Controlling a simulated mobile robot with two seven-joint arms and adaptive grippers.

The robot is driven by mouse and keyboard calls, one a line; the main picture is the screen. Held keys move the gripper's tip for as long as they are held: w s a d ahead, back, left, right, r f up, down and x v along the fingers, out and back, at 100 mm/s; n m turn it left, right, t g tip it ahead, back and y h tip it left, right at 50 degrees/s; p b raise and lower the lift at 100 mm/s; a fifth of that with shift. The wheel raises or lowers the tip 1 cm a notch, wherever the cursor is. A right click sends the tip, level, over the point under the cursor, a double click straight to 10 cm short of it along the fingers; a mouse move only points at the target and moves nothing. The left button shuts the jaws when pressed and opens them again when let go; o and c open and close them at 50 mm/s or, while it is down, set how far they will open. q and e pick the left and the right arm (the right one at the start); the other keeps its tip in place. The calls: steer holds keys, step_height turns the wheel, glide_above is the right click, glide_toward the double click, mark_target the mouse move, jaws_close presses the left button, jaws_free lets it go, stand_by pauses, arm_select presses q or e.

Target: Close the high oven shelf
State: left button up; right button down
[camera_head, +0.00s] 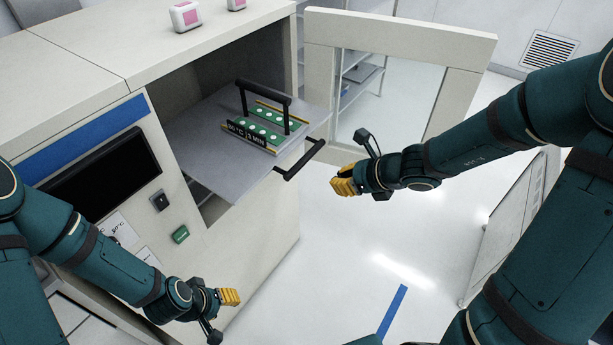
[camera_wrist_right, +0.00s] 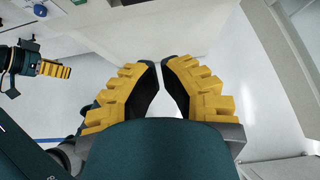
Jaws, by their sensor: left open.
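The high oven shelf (camera_head: 213,125) is a grey plate pulled out of the oven's upper opening. Its black bar handle (camera_head: 300,160) is at the front right edge. On it lies a green board carrier (camera_head: 264,131) with a tall black handle. My right gripper (camera_head: 343,185) is right of and slightly below the bar handle, apart from it. In the right wrist view its fingertips (camera_wrist_right: 161,62) are nearly together with nothing between them. My left gripper (camera_head: 230,297) is open and empty, low in front of the oven; it also shows in the right wrist view (camera_wrist_right: 56,69).
The oven door (camera_head: 467,47), with its large window, stands wide open behind the shelf. The oven front has a dark screen (camera_head: 104,174) and a green button (camera_head: 181,234). A small pink and white box (camera_head: 185,16) stands on top. Clear floor lies right of the oven.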

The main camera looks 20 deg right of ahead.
arm_select(q)
steer(key=shift+s+f+b, duration=0.2)
steer(key=shift+f+b, duration=0.6)
steer(key=shift+f, duration=0.3)
arm_select(e)
steer(key=w+a+f, duration=0.3)
steer(key=w+a, duration=0.2)
steer(key=w, duration=0.2)
steer(key=shift+a+f, duration=0.35)
steer(key=shift+f, duration=0.05)
steer(key=shift+w, duration=0.15)
